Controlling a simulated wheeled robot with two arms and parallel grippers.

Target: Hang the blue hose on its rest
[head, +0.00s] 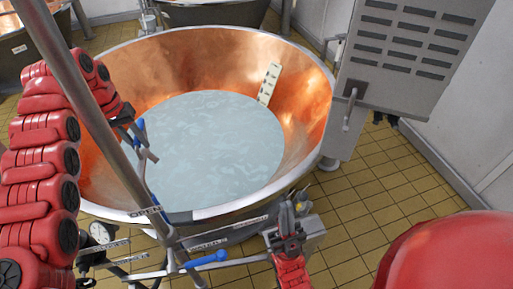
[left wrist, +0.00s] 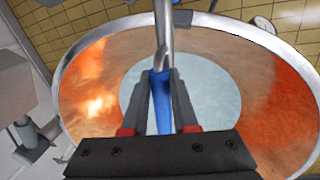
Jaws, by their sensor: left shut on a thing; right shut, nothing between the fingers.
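The blue hose (left wrist: 161,100) is between the fingers of my left gripper (left wrist: 162,82) in the left wrist view, and the gripper is shut on it. A grey metal pipe piece (left wrist: 163,40) extends from the hose's upper end there. In the head view, my left gripper (head: 148,146) is over the left part of the copper vat, with a bit of blue hose (head: 139,128) showing beside it. The rest of the hose is mostly hidden. My right gripper (head: 286,212) is shut and empty near the vat's front right rim. I cannot pick out the hose's rest.
The copper vat (head: 304,105) holds pale liquid (head: 215,140). A slanted metal pole (head: 85,95) crosses in front on the left. Labelled pipes and a blue valve handle (head: 206,259) are at the front. A grey cabinet (head: 410,50) stands at right; tiled floor (head: 385,185) is clear there.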

